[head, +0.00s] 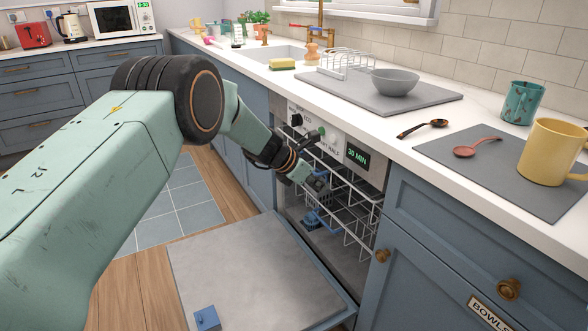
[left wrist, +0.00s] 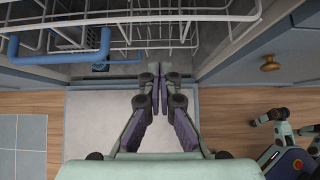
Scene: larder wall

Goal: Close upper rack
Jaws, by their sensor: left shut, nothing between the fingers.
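The dishwasher's upper rack (head: 358,212) is a white wire basket in the open dishwasher below the counter. It juts out of the opening; how far is hard to tell. In the left wrist view the rack's white wires (left wrist: 190,30) run across the top. My left gripper (head: 318,183) is at the front of the rack, its fingers overlapping the wires in the head view. In the wrist view the fingertips (left wrist: 164,80) are together with nothing between them, just below the front wires. I cannot tell whether they touch. My right gripper is in neither view.
The dishwasher door (head: 245,275) lies folded down, with a small blue box (head: 207,318) on it. Blue parts (head: 312,219) show lower inside the dishwasher. Drawer fronts (head: 450,235) stand to the right. A bowl (head: 395,81) and yellow mug (head: 552,152) stand on the counter.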

